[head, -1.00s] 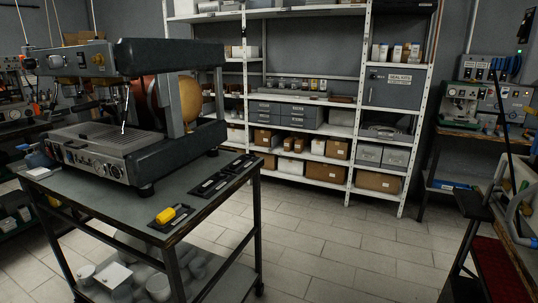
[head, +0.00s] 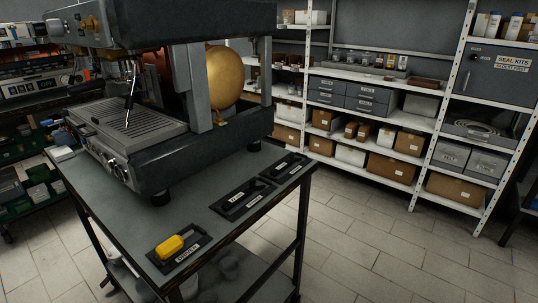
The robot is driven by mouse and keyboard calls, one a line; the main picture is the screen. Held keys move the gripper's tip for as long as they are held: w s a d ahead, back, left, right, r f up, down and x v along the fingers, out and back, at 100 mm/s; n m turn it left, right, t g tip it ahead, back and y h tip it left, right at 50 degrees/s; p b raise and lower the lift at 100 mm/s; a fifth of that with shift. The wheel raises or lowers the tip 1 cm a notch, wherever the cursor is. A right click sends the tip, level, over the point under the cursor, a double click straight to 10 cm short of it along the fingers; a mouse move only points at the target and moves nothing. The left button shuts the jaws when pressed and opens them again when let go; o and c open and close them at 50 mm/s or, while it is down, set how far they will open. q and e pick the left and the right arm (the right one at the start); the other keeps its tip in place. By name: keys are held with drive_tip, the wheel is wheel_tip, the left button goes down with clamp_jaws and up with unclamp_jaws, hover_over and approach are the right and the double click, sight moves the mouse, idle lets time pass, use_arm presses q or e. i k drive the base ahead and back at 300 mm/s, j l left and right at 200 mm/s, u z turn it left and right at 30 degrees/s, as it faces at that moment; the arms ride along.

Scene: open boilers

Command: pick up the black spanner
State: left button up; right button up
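I cannot clearly make out a black spanner. Three dark, labelled trays lie along the right edge of the workbench (head: 120,192). The near tray (head: 201,238) holds a yellow object (head: 170,246), and its label is too small to read surely. The middle tray (head: 229,209) and the far tray (head: 275,177) show only dark shapes and pale labels, so a black tool in them is hard to tell from the tray. Neither of my grippers is in view.
A large opened espresso machine (head: 200,150) with a brass boiler (head: 225,77) fills the back of the bench. White shelving (head: 430,125) with boxes and drawers stands behind at the right. Tiled floor (head: 370,250) is clear to the right of the bench.

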sight(280, 169)
drive_tip(key=i+l+u, duration=0.2)
drive_tip(key=u, duration=0.2)
drive_tip(key=i+l+u, duration=0.15)
drive_tip(key=l+u, duration=0.3)
